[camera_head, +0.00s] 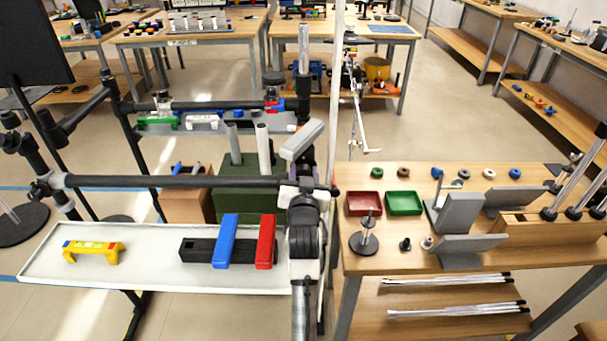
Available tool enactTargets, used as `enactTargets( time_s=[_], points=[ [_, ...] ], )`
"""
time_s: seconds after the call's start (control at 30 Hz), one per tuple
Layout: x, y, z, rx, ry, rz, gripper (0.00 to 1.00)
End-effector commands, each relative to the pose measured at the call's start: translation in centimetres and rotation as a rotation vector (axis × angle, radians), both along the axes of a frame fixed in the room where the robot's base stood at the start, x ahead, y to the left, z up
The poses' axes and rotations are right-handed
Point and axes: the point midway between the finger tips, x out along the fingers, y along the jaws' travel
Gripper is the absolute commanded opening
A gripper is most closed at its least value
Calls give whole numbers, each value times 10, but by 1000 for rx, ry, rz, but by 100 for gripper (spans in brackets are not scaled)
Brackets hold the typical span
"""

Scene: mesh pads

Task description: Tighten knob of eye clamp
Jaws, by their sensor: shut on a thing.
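A long black bar (180,181) runs level across the view above a white tray, and its right end lies behind my arm. My gripper (303,187) is in the middle of the view at that right end, with a pale grey tilted block (302,139) just above it. It is shut on a small part there, seemingly the knob of the eye clamp. The fingertips and the knob are too small and overlapped to make out. My dark wrist hides what lies directly behind it.
The white tray (140,281) holds a yellow bridge piece (93,250) and blue (225,241) and red (266,241) bars. A wooden table (375,262) at right carries red (364,204) and green (404,203) bins and grey plates. Black stands crowd the left. Open floor lies behind.

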Motion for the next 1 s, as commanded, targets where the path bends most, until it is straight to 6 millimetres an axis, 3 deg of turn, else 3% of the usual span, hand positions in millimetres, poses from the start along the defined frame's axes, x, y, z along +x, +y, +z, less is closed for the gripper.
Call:
enactTargets(
  time_s=[1.0],
  points=[
    [0,-2,-2,966,0,1,14]
  ],
)
